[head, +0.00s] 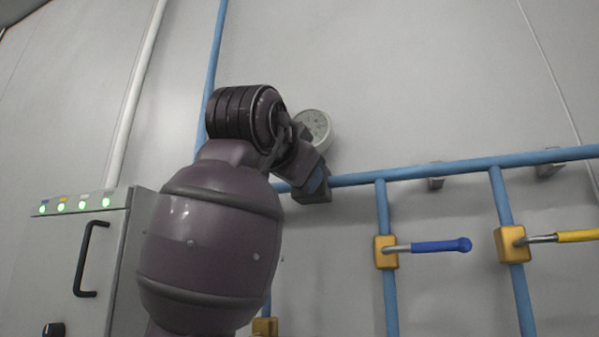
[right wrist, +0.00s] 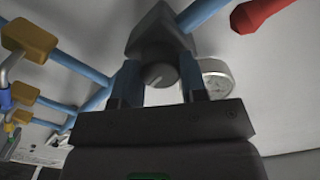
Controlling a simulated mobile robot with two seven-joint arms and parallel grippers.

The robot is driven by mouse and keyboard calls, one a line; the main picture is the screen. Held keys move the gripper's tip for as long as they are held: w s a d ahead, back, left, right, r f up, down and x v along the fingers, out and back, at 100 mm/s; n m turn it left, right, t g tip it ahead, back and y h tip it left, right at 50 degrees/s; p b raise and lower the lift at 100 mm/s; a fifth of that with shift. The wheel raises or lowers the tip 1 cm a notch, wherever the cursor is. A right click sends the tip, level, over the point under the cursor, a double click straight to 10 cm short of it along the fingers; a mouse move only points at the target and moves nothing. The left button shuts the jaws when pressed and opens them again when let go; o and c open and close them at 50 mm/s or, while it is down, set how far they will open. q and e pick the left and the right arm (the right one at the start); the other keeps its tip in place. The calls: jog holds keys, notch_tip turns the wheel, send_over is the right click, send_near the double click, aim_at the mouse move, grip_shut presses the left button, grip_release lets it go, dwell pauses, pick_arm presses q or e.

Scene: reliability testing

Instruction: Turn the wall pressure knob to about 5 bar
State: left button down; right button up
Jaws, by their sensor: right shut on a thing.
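The grey pressure knob (right wrist: 160,74) sits on a dark wedge-shaped body (right wrist: 158,36) on the blue pipe. In the right wrist view my right gripper (right wrist: 158,88) has one blue-lined finger on each side of the knob and is shut on it. In the head view my right gripper (head: 317,182) is at the pipe, and the arm and gripper hide the knob. The round white gauge (head: 317,127) is on the wall just above the gripper; it also shows in the right wrist view (right wrist: 217,78). Its needle is too small to read. My left gripper is not in view.
A blue pipe (head: 440,172) runs along the wall. Right of my arm are valves with a blue handle (head: 440,246) and a yellow handle (head: 578,236). A grey cabinet (head: 118,260) with green lights stands left. A red handle (right wrist: 262,13) shows in the right wrist view.

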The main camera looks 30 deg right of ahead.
dwell(0.5)
jog(key=o, duration=0.9)
